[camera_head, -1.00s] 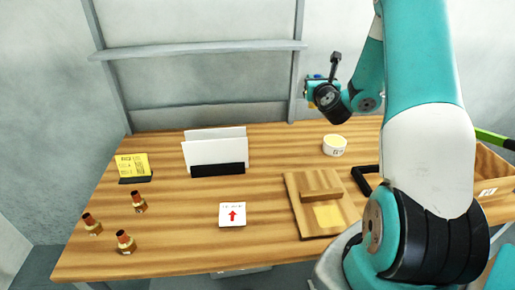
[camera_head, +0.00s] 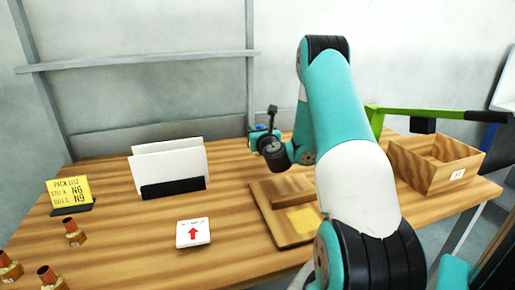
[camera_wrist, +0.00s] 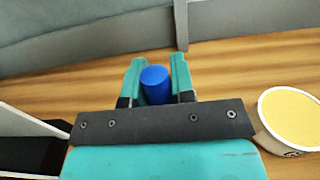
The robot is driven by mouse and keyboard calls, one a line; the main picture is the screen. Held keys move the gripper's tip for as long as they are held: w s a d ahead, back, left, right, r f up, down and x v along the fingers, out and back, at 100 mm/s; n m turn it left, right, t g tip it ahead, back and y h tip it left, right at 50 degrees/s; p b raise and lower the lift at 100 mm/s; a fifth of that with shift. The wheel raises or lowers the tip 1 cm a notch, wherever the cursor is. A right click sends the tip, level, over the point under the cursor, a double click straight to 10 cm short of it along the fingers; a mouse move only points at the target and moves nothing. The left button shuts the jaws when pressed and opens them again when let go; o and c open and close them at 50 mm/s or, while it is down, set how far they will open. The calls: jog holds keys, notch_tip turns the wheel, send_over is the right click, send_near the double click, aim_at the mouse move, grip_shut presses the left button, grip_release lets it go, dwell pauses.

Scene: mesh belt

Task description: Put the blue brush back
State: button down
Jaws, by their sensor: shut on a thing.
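My gripper (camera_wrist: 157,82) is shut on a blue cylindrical thing (camera_wrist: 155,86), seen end-on between the two teal fingers in the wrist view; I take it for the blue brush. Its bristles and lower part are hidden. In the head view my gripper (camera_head: 257,137) is small and held above the back of the wooden table (camera_head: 110,180), right of the white panels. A round tub with a yellow top (camera_wrist: 292,118) stands at the right in the wrist view; in the head view my arm hides it.
A black holder with white panels (camera_head: 172,188), a red-arrow card (camera_head: 193,233), a yellow pack list sign (camera_head: 69,193) and several brass fittings (camera_head: 75,233) stand on the left. A wooden board (camera_head: 270,228) lies mid-table. A wooden box (camera_head: 430,172) and green bar (camera_head: 420,113) are right.

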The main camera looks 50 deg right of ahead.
notch_tip(320, 180, down, 4)
jog(key=b, duration=0.2)
jog(key=shift+b, duration=0.35)
jog(key=shift+r, duration=0.15)
jog(key=c, duration=1)
grip_release()
